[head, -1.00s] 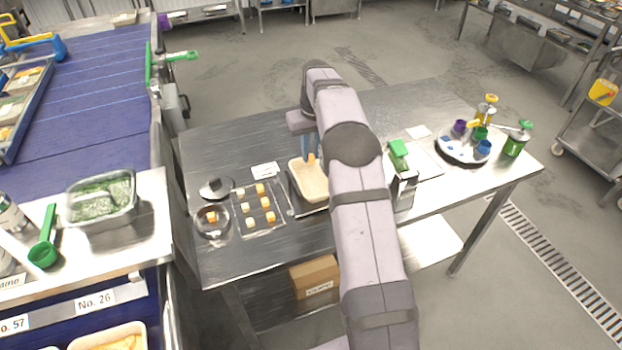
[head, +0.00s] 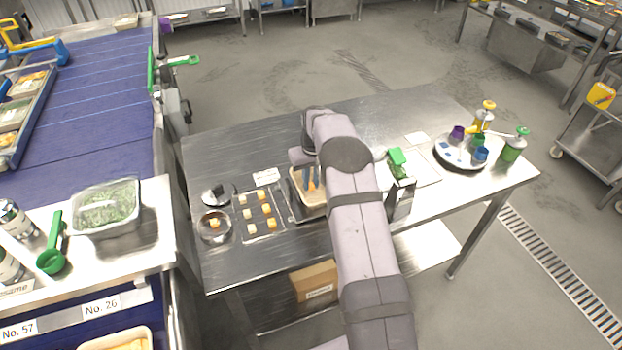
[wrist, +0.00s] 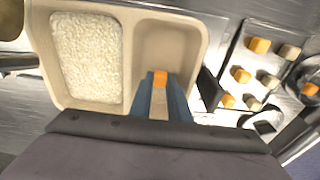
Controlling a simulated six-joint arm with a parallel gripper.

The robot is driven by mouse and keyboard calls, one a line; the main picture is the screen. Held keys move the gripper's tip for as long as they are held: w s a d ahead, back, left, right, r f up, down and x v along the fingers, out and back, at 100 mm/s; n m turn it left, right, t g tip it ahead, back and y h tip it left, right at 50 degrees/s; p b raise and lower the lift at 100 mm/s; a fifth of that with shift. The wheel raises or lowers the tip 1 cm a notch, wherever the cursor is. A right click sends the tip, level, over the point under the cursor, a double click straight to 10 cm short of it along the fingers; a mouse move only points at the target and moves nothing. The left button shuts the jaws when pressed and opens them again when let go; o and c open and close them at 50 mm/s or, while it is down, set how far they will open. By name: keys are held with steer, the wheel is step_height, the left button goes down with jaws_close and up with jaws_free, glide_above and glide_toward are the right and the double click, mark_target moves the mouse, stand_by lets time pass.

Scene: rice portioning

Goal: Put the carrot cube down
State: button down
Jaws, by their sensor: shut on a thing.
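My gripper (wrist: 160,95) is shut on an orange carrot cube (wrist: 160,78), held between the blue fingertips in the wrist view. The cube is over the smaller, empty compartment of a beige two-compartment tray (wrist: 203,45). The larger compartment holds white rice (wrist: 86,55). I cannot tell whether the cube touches the compartment floor.
Left of the tray in the head view, a flat tray (head: 243,232) holds several orange and pale cubes. A metal bowl (head: 213,238) with a cube and a dark round lid (head: 216,193) are beside it.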

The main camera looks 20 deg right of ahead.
steer(key=shift+f, duration=0.15)
steer(key=c, duration=1.9)
jaws_free()
steer(key=shift+c, duration=0.2)
step_height(320, 180, up, 12)
steer(key=s+b, duration=0.1)
steer(key=b, duration=0.2)
steer(key=shift+s, duration=0.25)
steer(key=shift+a+r, duration=0.1)
steer(key=shift+r, duration=0.1)
